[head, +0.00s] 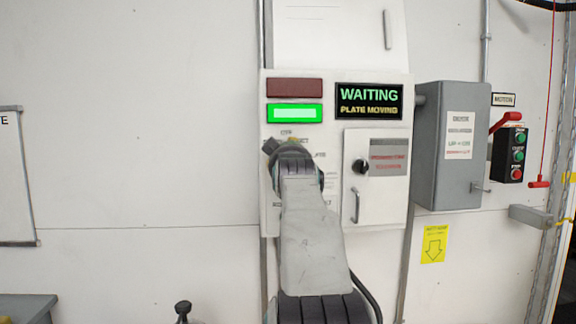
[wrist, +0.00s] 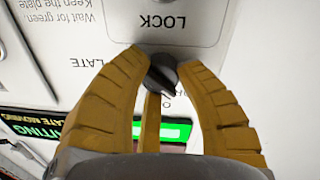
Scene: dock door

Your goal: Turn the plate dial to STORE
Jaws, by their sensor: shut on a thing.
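The plate dial (wrist: 162,74) is a small dark knob on the white control panel (head: 332,122). The word STORE is not readable. In the head view my gripper (head: 294,168) covers the dial and much of the lettering around it. The display (head: 368,102) reads WAITING, PLATE MOVING.
The green lamp (head: 294,113) is lit; the red lamp (head: 294,88) above it is dark. Right of the dial are a small door with a black knob (head: 360,167) and a handle (head: 355,205). A grey box (head: 446,180) with a red lever (head: 506,121) stands further right.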

